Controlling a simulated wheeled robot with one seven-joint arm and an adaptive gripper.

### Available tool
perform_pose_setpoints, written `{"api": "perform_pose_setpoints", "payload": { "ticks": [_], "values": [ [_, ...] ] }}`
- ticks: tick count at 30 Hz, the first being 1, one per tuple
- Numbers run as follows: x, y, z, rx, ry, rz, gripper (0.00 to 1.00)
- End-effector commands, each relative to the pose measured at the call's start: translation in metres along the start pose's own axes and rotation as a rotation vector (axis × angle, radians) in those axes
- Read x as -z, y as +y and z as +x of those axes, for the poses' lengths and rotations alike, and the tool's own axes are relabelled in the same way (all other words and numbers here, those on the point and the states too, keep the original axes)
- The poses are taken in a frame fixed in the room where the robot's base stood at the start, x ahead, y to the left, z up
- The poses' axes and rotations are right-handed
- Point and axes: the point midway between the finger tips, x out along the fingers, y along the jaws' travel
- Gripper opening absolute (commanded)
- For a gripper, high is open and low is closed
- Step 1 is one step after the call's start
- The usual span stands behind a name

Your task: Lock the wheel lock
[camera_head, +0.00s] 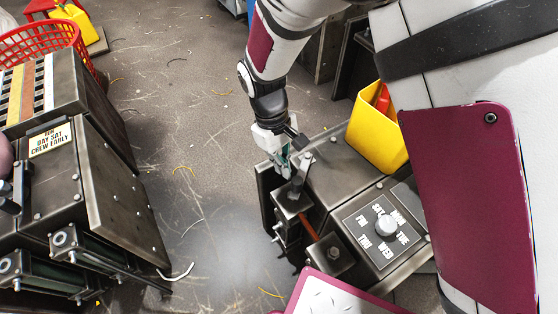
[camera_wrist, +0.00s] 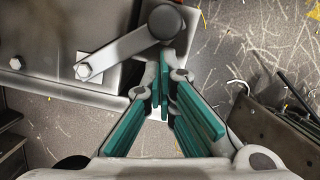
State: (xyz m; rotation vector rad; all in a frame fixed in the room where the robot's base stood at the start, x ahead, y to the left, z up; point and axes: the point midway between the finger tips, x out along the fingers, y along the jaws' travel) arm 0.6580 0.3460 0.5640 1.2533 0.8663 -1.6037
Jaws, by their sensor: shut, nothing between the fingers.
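The wheel lock appears to be a grey lever (camera_head: 305,171) with a dark round knob, on the metal machine at right of centre. In the wrist view the lever (camera_wrist: 125,48) runs from a bolted end at left to the dark knob (camera_wrist: 166,21) at its right. My gripper (camera_head: 284,166) is just left of the lever. In the wrist view my gripper (camera_wrist: 164,88) has its teal-padded fingers together and empty, with the tips just below the knob. I cannot tell whether the fingertips touch it.
A labelled plate with a round dial (camera_head: 386,225) sits on the machine top. A yellow bin (camera_head: 376,138) with a red item stands behind it. Another metal machine (camera_head: 100,190) and a red basket (camera_head: 40,40) are at left. The floor between is mostly open.

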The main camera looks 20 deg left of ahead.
Motion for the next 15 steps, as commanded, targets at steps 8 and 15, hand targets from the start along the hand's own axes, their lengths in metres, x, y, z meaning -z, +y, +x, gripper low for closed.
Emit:
{"api": "perform_pose_setpoints", "payload": {
  "ticks": [8,15],
  "values": [
    [-0.0002,0.0000,-0.0001,0.000,0.000,0.000,0.00],
    [-0.0039,-0.0003,0.0003,-0.007,-0.002,-0.034,0.00]
  ]
}}
